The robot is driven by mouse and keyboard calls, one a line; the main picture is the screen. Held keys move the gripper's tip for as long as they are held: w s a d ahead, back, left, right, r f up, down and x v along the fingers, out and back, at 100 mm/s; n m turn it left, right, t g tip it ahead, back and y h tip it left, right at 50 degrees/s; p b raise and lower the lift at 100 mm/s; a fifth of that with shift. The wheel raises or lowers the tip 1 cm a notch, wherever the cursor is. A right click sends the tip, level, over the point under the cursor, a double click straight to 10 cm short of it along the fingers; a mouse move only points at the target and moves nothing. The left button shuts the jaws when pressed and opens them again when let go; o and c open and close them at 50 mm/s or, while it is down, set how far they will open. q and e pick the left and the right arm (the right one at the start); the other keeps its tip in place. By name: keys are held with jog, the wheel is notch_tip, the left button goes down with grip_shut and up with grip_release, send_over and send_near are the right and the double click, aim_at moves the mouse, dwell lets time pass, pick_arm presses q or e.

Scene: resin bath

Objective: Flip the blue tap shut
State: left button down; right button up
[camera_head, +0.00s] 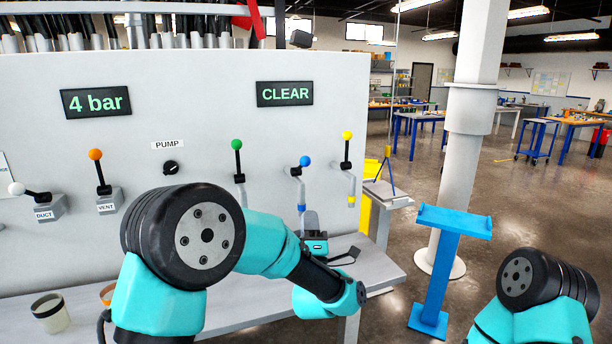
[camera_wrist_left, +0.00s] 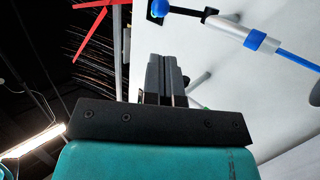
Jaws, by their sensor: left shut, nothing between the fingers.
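The blue tap has a blue ball knob (camera_head: 305,161) on a short black lever. The lever looks foreshortened and tilted out from the panel. A grey pipe runs down from it to a blue band (camera_head: 301,208). In the left wrist view the blue knob (camera_wrist_left: 163,8) is at the top edge, with the blue band (camera_wrist_left: 255,42) and a blue hose right of it. My left gripper (camera_head: 311,214) is just below the tap, its fingers (camera_wrist_left: 165,62) shut and empty, apart from the knob. My right gripper is out of view; only my right arm shows.
A green-knobbed tap (camera_head: 237,145) is left of the blue one and a yellow-knobbed tap (camera_head: 347,136) right of it. The grey panel (camera_head: 200,90) reads "4 bar" and "CLEAR". A blue stand (camera_head: 440,265) is on the floor to the right.

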aim_at(305, 166)
pick_arm(q)
jog(key=x, duration=1.2)
jog(key=shift+w+r, duration=0.15)
jog(key=shift+w, duration=0.1)
jog(key=shift+a+r, duration=0.1)
jog(key=shift+a, duration=0.05)
